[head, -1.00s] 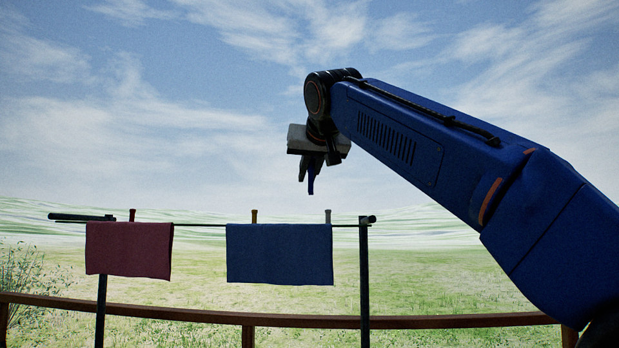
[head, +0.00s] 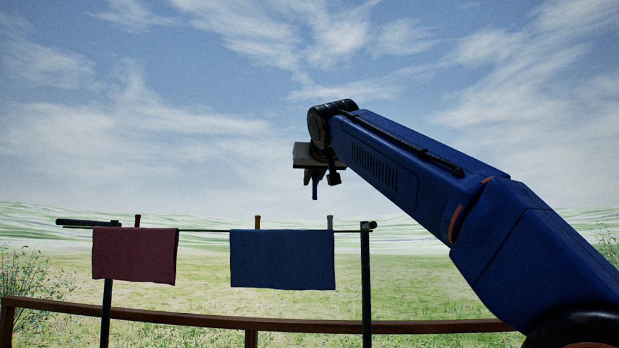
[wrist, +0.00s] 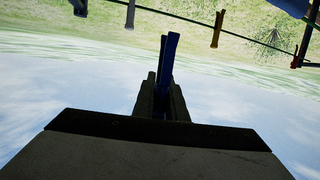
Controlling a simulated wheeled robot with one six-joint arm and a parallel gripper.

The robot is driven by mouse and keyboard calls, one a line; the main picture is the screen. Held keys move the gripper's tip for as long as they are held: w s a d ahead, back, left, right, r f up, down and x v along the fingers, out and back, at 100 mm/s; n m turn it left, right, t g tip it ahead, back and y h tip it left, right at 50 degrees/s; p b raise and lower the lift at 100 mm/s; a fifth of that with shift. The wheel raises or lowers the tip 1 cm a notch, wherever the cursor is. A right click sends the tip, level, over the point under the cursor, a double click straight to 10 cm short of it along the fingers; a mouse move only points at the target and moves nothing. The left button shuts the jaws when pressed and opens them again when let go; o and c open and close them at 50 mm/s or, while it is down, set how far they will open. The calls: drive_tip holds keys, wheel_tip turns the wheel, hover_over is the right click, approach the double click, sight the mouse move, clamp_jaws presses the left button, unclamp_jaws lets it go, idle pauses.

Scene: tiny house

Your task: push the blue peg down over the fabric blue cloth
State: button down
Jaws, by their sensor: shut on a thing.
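My gripper (head: 314,180) is shut on the blue peg (head: 315,189), which points down from the jaws. The peg also shows between the fingers in the wrist view (wrist: 170,58). The blue cloth (head: 282,260) hangs over the line, at the right part of the rack. My gripper and the peg are above the line in the head view, near the cloth's right end, with a visible gap. A tan peg (head: 257,222) and a grey peg (head: 330,222) stand up at the cloth's top edge.
A dark red cloth (head: 134,255) hangs further left, with a brownish peg (head: 137,220) above it. The rack has dark posts (head: 366,290). A brown rail (head: 190,317) runs low across the view. The air around my gripper is clear.

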drive_tip(key=shift+w, duration=0.15)
wheel_tip(320, 180, down, 7)
idle(1.3)
drive_tip(key=shift+f, duration=2.7)
idle(0.4)
drive_tip(key=c, duration=1.7)
unclamp_jaws()
drive_tip(key=v, duration=1.7)
drive_tip(key=shift+s+d+r, duration=0.1)
drive_tip(key=shift+r, duration=2.4)
drive_tip(key=shift+s+r, duration=0.1)
drive_tip(key=shift+r, duration=2.45)
